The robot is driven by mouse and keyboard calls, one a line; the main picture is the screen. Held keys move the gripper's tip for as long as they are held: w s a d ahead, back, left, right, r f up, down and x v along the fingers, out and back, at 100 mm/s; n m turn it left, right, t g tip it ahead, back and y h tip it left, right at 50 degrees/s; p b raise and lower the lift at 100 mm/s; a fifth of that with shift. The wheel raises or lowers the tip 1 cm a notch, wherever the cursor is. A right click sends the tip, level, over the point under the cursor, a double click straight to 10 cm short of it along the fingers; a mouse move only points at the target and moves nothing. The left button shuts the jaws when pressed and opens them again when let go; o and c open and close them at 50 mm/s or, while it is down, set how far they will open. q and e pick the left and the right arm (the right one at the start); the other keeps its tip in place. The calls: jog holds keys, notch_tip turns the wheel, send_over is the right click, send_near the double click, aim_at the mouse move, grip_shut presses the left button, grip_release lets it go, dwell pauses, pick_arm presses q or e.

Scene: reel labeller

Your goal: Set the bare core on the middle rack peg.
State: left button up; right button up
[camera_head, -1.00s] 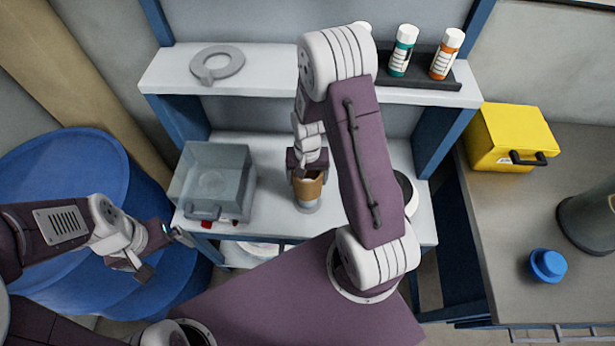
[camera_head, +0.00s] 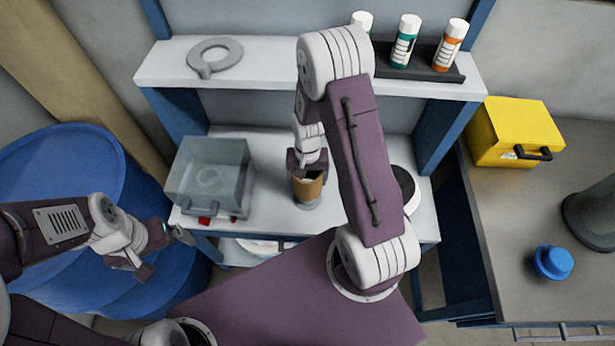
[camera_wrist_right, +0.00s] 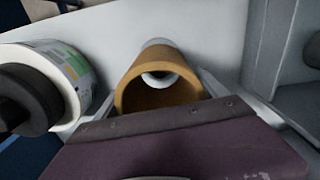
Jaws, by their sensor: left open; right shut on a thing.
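The bare core (camera_head: 308,190) is a short brown tube, upright over the lower white shelf in the head view. My right gripper (camera_head: 307,172) is shut on it from behind. In the right wrist view the core (camera_wrist_right: 160,82) sits between the fingers (camera_wrist_right: 158,100), its near end open. A pale rack peg (camera_wrist_right: 158,44) lines up with its bore and shows past its far end. I cannot tell how far the core is around the peg. My left gripper (camera_head: 164,254) is open and empty, left of the shelf.
A labelled reel (camera_wrist_right: 65,78) on a dark hub stands beside the core. A clear lidded box (camera_head: 212,178) is left on the shelf. A grey ring (camera_head: 214,58) and several bottles (camera_head: 404,42) are on the upper shelf. A yellow case (camera_head: 515,132) stands right.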

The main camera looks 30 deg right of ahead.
jog(key=shift+f+b, duration=1.7)
jog(key=shift+f, duration=0.75)
jog(key=o, duration=1.3)
jog(key=shift+r, duration=0.1)
notch_tip(320, 180, up, 9)
jog(key=shift+f+p, duration=0.1)
jog(key=shift+p, duration=0.5)
